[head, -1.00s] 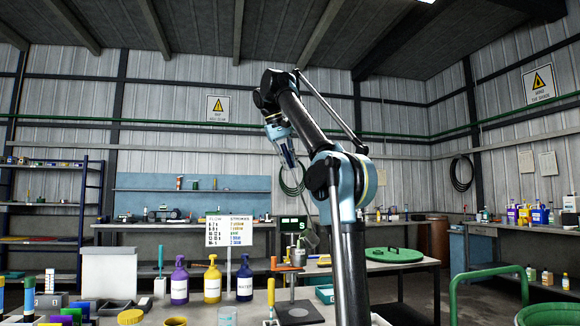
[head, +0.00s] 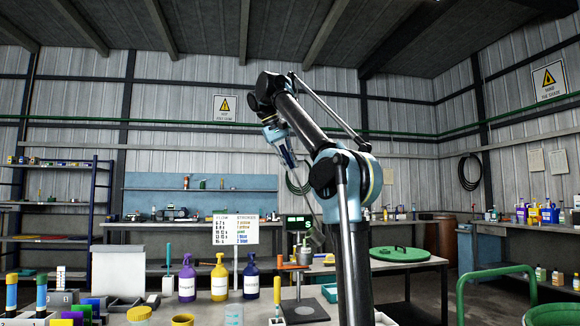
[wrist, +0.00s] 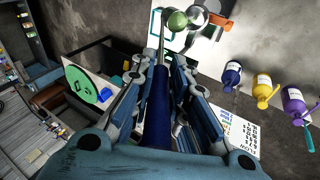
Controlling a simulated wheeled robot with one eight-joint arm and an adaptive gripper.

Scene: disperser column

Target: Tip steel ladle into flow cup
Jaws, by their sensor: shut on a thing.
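My gripper (wrist: 165,75) is shut on the dark blue handle of the steel ladle (wrist: 158,92). In the head view my gripper (head: 289,160) hangs high over the bench, and the ladle's grey bowl (head: 316,240) shows below it. In the wrist view a thin rod runs from the handle to a round bowl with a green surface (wrist: 177,20). A pale round cup, apparently the flow cup (wrist: 198,14), lies just right of it in the picture, by an orange stand part (wrist: 217,18). Height between bowl and cup is unclear.
The orange-topped stand (head: 292,267) has a dark base plate (head: 304,312). Purple (head: 187,280), yellow (head: 220,278) and blue (head: 251,276) bottles stand left of it, before a white chart board (head: 232,231). A green lid (head: 402,254) lies on the table behind.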

